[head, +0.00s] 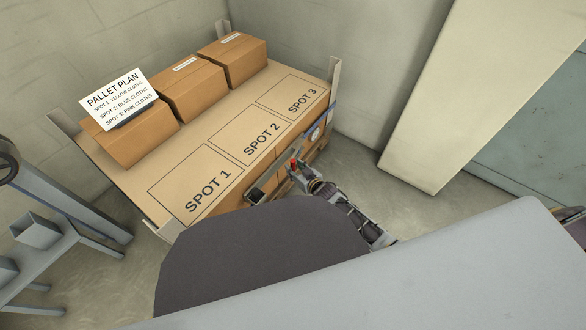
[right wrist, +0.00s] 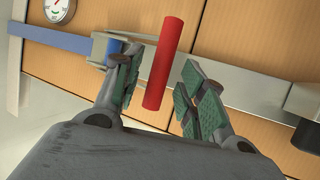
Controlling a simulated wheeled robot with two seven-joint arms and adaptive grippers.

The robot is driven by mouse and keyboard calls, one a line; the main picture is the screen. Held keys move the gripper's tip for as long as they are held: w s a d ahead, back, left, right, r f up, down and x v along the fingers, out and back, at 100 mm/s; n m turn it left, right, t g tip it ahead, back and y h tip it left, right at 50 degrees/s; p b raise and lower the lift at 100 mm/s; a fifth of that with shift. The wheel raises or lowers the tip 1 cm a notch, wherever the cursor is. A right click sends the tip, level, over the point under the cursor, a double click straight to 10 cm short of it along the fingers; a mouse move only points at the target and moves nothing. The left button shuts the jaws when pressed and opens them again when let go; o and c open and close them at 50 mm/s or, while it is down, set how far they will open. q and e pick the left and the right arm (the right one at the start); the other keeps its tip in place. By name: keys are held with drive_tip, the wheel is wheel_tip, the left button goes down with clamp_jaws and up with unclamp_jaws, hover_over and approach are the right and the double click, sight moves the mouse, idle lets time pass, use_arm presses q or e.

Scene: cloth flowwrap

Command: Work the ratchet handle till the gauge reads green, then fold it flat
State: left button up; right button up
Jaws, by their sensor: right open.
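The ratchet handle's red grip (right wrist: 165,62) lies between the open fingers of my right gripper (right wrist: 158,92) in the right wrist view, with a gap on the right side. In the head view the red grip (head: 293,163) shows small at my right gripper (head: 299,174), by the pallet's front side. A blue strap (right wrist: 50,42) runs to the metal ratchet body (right wrist: 105,48). The round gauge (right wrist: 58,9) is cut by the top edge of the right wrist view; its needle and coloured zones are too small to read surely. My left gripper is not in view.
The pallet top (head: 143,170) has flat marked spots 1, 2 and 3, which are bare. Several brown boxes (head: 232,60) and a pallet plan sign (head: 117,98) stand along its back. A dark block (head: 257,196) sits on the front side. A grey frame (head: 60,215) stands at left.

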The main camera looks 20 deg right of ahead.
drive_tip(key=shift+b+x, duration=0.45)
drive_tip(key=shift+x, duration=0.8)
drive_tip(key=shift+c, duration=0.3)
clamp_jaws()
